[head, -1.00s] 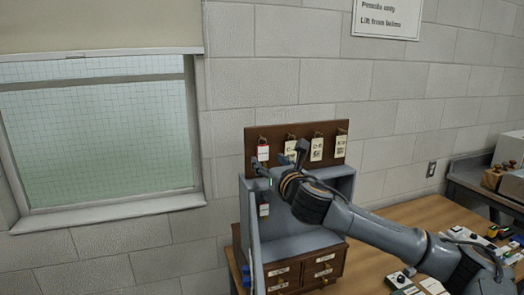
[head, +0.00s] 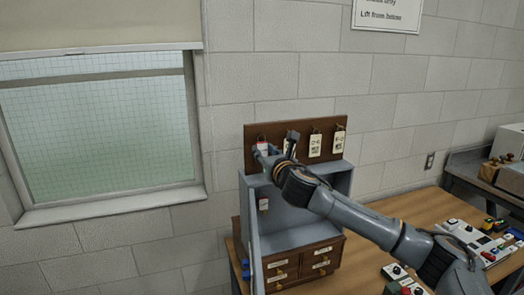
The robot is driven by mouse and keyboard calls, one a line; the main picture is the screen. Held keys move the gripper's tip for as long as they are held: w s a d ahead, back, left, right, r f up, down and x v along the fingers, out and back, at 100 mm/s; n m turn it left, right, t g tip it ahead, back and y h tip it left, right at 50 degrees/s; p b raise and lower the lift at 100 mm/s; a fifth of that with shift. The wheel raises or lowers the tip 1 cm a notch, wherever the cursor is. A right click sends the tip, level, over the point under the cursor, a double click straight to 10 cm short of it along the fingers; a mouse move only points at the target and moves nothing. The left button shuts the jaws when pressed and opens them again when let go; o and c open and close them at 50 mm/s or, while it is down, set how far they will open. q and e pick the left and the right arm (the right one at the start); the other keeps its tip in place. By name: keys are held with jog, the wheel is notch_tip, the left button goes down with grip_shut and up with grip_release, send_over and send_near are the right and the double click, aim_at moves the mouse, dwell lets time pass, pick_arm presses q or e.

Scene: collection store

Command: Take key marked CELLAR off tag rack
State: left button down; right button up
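The brown tag rack (head: 300,133) is a board on the wall side above a grey open cabinet, with several tags hanging from hooks. The leftmost tag (head: 263,146) has a red top; the others are cream, and their lettering is too small to read for certain. I cannot tell which one says CELLAR. My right gripper (head: 277,146) is in front of the rack's left half, fingers spread, one near the red-topped tag and one over the second tag (head: 288,147), which is partly hidden. Contact with either tag cannot be made out. My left gripper is out of view.
The grey cabinet (head: 335,182) has an open door on its left and another tag (head: 264,204) inside. It stands on a brown drawer unit (head: 322,262). The wooden table (head: 365,255) has switch boxes at right. A window is at left.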

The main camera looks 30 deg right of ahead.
dwell(0.3)
jog(key=shift+r+b, duration=0.15)
jog(key=shift+b, duration=0.3)
jog(key=shift+s, duration=0.25)
jog(key=b+v, duration=0.7)
jog(key=v, duration=1)
jog(key=shift+s+a+r, duration=0.2)
jog(key=shift+r, duration=0.2)
jog(key=shift+r+p, duration=0.3)
jog(key=shift+p, duration=0.3)
